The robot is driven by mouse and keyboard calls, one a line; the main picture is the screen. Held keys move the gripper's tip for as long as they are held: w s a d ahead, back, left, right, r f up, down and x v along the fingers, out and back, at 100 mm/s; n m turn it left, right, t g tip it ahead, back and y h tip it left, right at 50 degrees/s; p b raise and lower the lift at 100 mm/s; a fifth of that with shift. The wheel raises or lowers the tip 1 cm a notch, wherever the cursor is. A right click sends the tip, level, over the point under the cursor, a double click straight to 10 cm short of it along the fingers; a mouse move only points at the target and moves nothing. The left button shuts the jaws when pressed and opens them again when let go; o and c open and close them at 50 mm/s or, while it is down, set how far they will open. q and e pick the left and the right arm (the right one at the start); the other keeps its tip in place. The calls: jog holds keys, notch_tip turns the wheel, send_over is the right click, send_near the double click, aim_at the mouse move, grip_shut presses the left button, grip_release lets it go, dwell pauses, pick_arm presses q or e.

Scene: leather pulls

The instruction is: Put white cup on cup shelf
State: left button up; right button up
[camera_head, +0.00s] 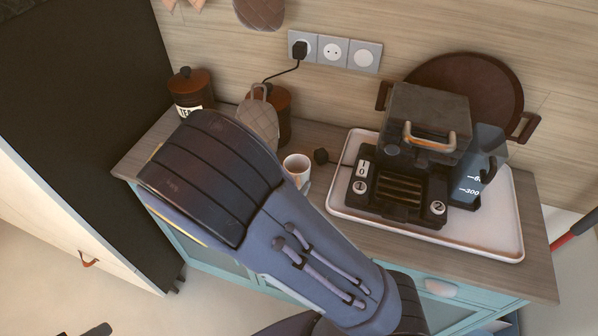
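The white cup (297,168) stands upright on the wooden counter, left of the coffee machine. Its lower part is partly covered by my large arm link in front. That arm rises from the bottom right and reaches up and left across the counter's left half. The gripper at its end is not visible. A small dark piece shows at the bottom left edge; it may be part of my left gripper, but too little shows to tell. I cannot identify a cup shelf for certain in this view.
A dark coffee machine (410,160) with a blue-tinted water tank (482,170) stands on a white tray (490,232). A leather-pull door (60,225) is at left.

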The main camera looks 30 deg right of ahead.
aim_at(291, 174)
jog(key=x, duration=0.7)
jog(key=shift+s+f, duration=0.15)
jog(key=shift+c, duration=0.4)
jog(key=c, duration=1.2)
